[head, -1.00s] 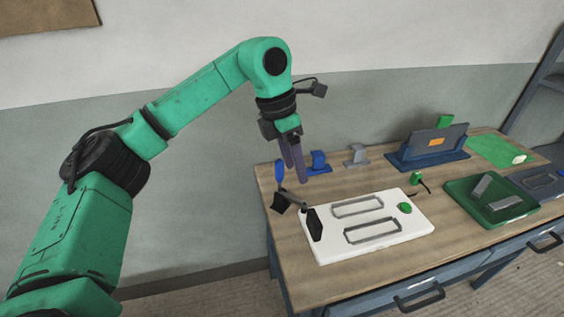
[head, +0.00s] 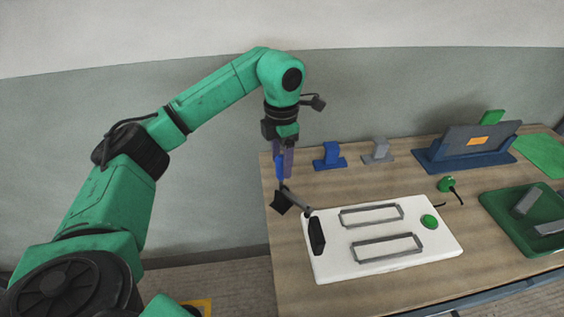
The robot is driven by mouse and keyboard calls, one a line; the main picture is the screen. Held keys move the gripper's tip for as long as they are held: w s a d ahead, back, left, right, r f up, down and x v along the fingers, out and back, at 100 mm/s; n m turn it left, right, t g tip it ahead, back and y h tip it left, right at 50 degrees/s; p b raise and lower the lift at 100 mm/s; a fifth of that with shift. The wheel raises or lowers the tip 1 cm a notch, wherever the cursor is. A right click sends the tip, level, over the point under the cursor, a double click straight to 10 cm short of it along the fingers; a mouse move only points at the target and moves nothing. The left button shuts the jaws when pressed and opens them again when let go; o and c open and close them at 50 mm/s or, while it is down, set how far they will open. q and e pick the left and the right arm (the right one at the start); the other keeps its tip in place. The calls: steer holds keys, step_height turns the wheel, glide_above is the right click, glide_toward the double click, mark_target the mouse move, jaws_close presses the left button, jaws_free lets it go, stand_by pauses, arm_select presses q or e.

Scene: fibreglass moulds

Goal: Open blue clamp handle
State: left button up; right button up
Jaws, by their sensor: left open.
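The blue clamp handle (head: 280,169) stands upright at the left edge of the workbench, above the dark clamp body (head: 281,203). A grey clamp arm runs from the body to a black pad (head: 317,235) at the left end of the white board (head: 332,266). My left gripper (head: 283,165) points down with its purple fingers at the blue handle. It is open, and the handle shows in front of or between the fingers; I cannot tell whether they touch it. My right gripper is not in view.
Two grey rectangular frames (head: 388,248) and a green button (head: 430,221) are on the board. Behind it stand a blue bracket (head: 330,155), a grey bracket (head: 378,151) and a blue stand (head: 462,158). A green tray (head: 495,206) is at right.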

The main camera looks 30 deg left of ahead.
arm_select(q)
steer(key=shift+s+f, duration=0.1)
steer(key=shift+f, duration=0.25)
steer(key=shift+s, duration=0.35)
steer(key=c, duration=1)
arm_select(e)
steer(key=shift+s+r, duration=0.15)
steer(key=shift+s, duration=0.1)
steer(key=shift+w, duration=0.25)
